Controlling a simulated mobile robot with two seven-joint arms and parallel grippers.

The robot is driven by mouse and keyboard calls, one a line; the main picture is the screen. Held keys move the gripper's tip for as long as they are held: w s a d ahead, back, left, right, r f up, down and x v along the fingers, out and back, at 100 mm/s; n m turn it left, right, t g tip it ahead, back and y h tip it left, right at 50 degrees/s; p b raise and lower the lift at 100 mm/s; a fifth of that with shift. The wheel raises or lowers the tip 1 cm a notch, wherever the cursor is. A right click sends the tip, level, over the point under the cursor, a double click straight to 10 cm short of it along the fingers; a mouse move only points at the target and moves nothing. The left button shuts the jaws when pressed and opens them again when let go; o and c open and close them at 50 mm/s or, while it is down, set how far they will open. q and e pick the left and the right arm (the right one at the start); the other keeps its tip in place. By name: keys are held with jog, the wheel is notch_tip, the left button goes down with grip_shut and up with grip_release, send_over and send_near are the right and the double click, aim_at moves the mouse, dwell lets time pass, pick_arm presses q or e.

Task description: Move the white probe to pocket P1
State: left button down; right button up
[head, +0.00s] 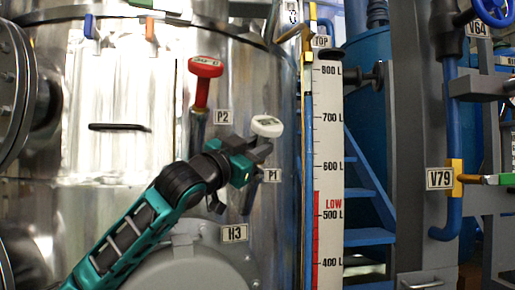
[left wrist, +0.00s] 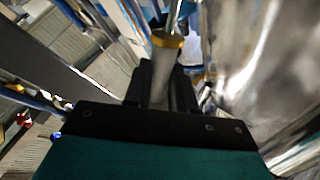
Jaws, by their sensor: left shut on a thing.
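The white probe's round head (head: 267,126) shows in the head view just above my left gripper (head: 259,153). That gripper is shut on the probe below its head. In the left wrist view, a grey tapered piece with a yellow ring (left wrist: 167,41) lies between the fingers (left wrist: 158,85), and a thin metal rod shows beyond it. Pocket P1 (head: 251,196) is a dark slanted tube on the tank wall beside the P1 label (head: 272,176), just below the gripper. I cannot tell whether the rod's tip is in the pocket. My right gripper is not in view.
A red probe (head: 202,82) stands in pocket P2 (head: 197,130), left of the gripper. The shiny tank wall (head: 120,85) lies behind. A level scale (head: 328,150) stands to the right, with blue steps and valve V79 (head: 455,178) beyond.

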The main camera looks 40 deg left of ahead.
pick_arm(q)
jog(key=shift+w+a+f+b, duration=0.25)
jog(key=shift+a+f+b, duration=0.35)
jog(key=shift+f+b, duration=0.3)
jog(key=c, duration=0.8)
grip_release()
jog(key=shift+f, duration=0.1)
jog(key=shift+c, duration=0.2)
jog(key=shift+w, duration=0.1)
jog(key=shift+f, duration=0.2)
